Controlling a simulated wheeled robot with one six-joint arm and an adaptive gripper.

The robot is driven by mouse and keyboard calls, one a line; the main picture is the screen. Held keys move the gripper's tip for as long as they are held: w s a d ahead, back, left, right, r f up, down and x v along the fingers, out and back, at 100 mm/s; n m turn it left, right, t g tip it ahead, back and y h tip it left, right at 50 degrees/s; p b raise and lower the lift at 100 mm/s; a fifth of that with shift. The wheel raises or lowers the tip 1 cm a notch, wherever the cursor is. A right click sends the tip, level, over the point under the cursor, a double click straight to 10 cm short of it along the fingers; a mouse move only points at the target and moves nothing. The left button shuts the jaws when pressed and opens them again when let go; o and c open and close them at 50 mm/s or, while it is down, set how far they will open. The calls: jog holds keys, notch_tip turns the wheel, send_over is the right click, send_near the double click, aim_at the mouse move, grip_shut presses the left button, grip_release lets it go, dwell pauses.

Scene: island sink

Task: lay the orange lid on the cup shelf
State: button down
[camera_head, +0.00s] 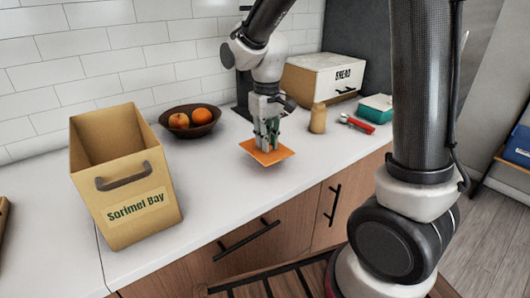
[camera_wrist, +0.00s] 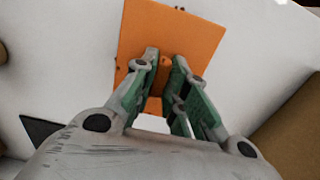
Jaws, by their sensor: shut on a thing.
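The orange lid (camera_head: 272,153) is a flat square plate at or just above the white counter, in the middle of the head view. My gripper (camera_head: 267,143) is above it with its fingers pointing down, shut on the small knob at the lid's centre. In the wrist view the lid (camera_wrist: 165,42) spreads beyond the fingertips of my gripper (camera_wrist: 164,72), and the knob shows between them. I cannot tell whether the lid touches the counter. I cannot make out a cup shelf for certain in either view.
A tan box labelled "Sorimel Bay" (camera_head: 140,205) stands at the left. A brown bowl with oranges (camera_head: 206,130), a bread box (camera_head: 308,85), a tan jar (camera_head: 318,120), a red item (camera_head: 357,124) and a teal container (camera_head: 376,107) are on the counter (camera_head: 215,205). Its front middle is clear.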

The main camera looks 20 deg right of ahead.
jog(key=shift+f, duration=2.1)
jog(key=shift+f, duration=0.1)
jog(key=c, duration=1.4)
grip_release()
jog(key=shift+c, duration=0.2)
